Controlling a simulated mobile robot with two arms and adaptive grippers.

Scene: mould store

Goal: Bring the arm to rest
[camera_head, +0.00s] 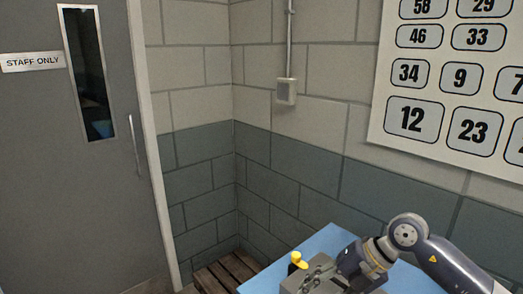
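My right arm comes in from the lower right corner, over a blue-topped table (332,240). Its dark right gripper (342,272) points down and left at a grey metal block (312,272) on the table. The gripper overlaps the block in the picture, and I cannot tell whether they touch. The fingertips are not clear, so I cannot see whether they are open, shut or holding something. A yellow knob-like part (298,260) stands at the block's left side. My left gripper is not in view.
A wooden slatted pallet (228,272) lies on the floor left of the table, by the wall corner. A grey door (45,170) with a "STAFF ONLY" sign (32,62) is at the left. A numbered board (455,95) and a small wall box (286,92) hang on the block wall.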

